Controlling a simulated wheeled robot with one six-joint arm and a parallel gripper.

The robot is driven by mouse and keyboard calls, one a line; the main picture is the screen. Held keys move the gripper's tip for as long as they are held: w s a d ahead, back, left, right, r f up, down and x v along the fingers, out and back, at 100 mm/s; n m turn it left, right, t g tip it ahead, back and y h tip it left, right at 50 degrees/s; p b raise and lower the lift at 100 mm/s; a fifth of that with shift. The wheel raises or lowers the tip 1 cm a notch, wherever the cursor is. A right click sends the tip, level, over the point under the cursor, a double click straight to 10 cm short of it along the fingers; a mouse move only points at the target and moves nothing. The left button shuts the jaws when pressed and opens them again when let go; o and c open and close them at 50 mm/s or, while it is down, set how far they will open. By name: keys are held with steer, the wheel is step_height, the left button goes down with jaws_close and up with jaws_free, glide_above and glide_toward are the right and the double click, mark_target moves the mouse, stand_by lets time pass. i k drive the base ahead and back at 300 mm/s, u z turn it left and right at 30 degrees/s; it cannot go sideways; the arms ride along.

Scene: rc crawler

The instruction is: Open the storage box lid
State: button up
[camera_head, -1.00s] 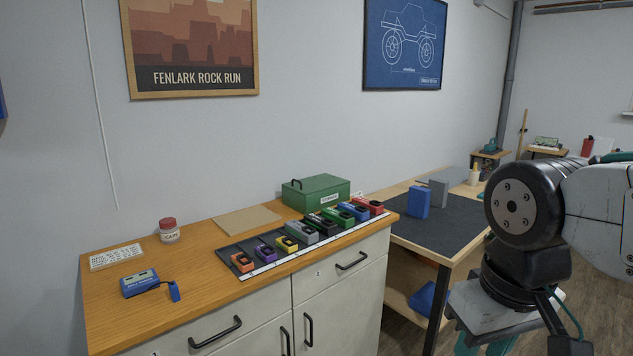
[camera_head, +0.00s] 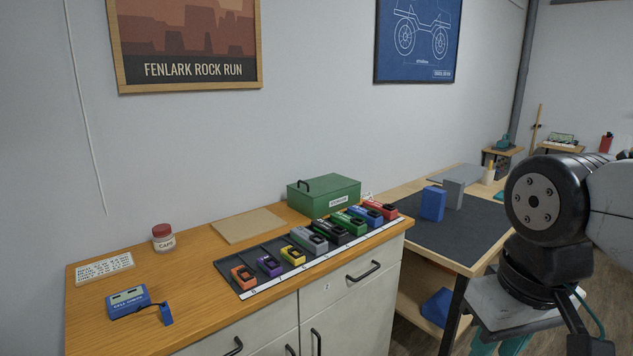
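The storage box (camera_head: 312,202) is a green box with a pale label on its front. It stands at the back right of the wooden cabinet top, against the wall. Its lid (camera_head: 328,184) looks shut and has a dark handle (camera_head: 303,184) at the left. Part of my arm fills the right edge of the view, well to the right of the box and apart from it. My gripper itself does not show.
A dark tray (camera_head: 232,272) with a row of several coloured packs lies in front of the box. A tan board (camera_head: 247,225), a jar (camera_head: 163,238) and a blue device (camera_head: 133,301) are to its left. A workbench with a dark mat (camera_head: 462,236) stands to the right.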

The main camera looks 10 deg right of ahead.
mark_target(315, 187)
steer(key=z, duration=0.5)
steer(key=i, duration=1.25)
steer(key=u, duration=0.4)
